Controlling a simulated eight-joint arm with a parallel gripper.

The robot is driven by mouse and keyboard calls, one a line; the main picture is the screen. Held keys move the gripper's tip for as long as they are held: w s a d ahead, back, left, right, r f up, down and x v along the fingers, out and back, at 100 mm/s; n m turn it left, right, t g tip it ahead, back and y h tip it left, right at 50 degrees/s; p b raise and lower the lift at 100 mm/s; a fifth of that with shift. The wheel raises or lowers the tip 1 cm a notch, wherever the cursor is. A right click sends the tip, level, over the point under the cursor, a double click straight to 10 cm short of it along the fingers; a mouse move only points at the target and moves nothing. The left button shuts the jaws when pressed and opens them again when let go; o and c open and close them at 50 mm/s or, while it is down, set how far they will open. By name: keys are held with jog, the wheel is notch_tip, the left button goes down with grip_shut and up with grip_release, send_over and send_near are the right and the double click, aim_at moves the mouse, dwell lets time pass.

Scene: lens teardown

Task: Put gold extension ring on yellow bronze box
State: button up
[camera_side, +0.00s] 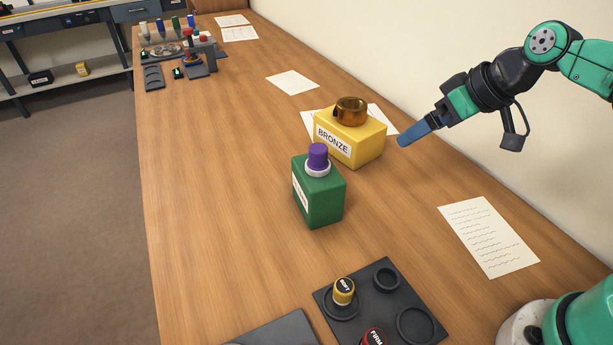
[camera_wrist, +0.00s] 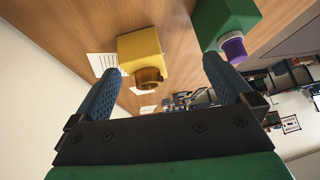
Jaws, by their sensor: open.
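The gold extension ring (camera_side: 350,111) rests on top of the yellow bronze box (camera_side: 367,150), which has a white "BRONZE" label. In the wrist view the ring (camera_wrist: 148,78) sits against the top face of the yellow box (camera_wrist: 140,47). My gripper (camera_side: 404,141) is to the right of the box in the side view, apart from it and from the ring. In the wrist view my gripper (camera_wrist: 165,85) has its two blue fingers spread wide with nothing between them held. Part of the ring's far side is hidden.
A green box (camera_side: 318,190) with a white ring and a purple cylinder (camera_side: 318,155) on it stands close in front of the yellow box. A dark tray (camera_side: 382,330) with yellow and red knobs lies near my base.

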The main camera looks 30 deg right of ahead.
jog(key=shift+s+f+m+t+h, duration=0.25)
jog(key=shift+s+m+h, duration=0.3)
jog(key=shift+s, duration=0.45)
jog(key=shift+s+f+m+t+h, duration=0.15)
jog(key=shift+s+f+m+h, duration=0.25)
jog(key=shift+s, duration=0.55)
jog(key=shift+r, duration=0.1)
